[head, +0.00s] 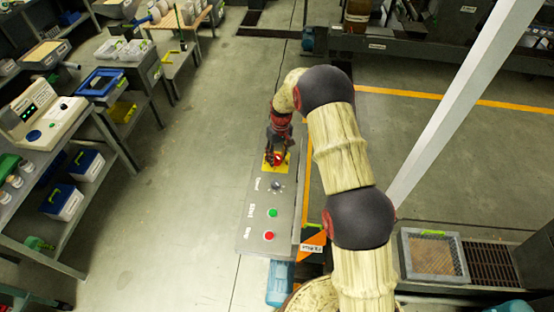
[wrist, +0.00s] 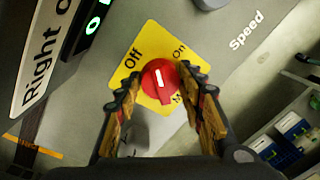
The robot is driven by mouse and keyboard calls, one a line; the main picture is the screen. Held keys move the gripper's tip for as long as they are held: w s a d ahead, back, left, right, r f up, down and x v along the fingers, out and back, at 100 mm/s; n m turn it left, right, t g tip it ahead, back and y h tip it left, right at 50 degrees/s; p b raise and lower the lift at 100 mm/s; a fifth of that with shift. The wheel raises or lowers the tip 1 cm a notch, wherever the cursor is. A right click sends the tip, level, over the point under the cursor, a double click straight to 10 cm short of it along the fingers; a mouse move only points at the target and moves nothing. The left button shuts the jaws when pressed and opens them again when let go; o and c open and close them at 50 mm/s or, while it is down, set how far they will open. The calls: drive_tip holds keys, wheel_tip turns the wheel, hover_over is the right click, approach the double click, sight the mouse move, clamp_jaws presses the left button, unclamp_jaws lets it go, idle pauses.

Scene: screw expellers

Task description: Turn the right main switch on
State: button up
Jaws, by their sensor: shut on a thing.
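The main switch is a red rotary knob (wrist: 159,79) with a white mark, on a yellow plate (wrist: 152,30) lettered "Off" and "On". The white mark points up in the wrist view, between the two words. In the head view the knob (head: 278,160) is at the far end of a grey control panel (head: 256,222). My gripper (wrist: 157,85) is shut on the knob, one finger on each side of it. In the head view my gripper (head: 278,150) comes down over the plate and partly hides it.
A black speed knob (head: 276,186), a green start button (head: 273,213) and a red stop button (head: 269,236) line the panel toward me. A sign (wrist: 45,60) starting "Right" stands beside it. Shelves with bins (head: 80,180) are at left; the floor between is clear.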

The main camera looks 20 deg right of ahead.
sight(278, 157)
drive_tip(key=m+b, duration=0.1)
drive_tip(key=m, duration=0.3)
drive_tip(key=shift+m+b, duration=0.3)
drive_tip(key=shift+b, duration=0.05)
drive_tip(key=m+b, duration=0.1)
drive_tip(key=m, duration=0.4)
drive_tip(key=shift+a+t, duration=0.15)
drive_tip(key=shift+t, duration=0.25)
drive_tip(key=shift+m, duration=0.3)
drive_tip(key=o, duration=1.2)
wheel_tip(278, 157, up, 12)
drive_tip(key=shift+s+d, duration=0.3)
drive_tip(key=shift+d, duration=0.1)
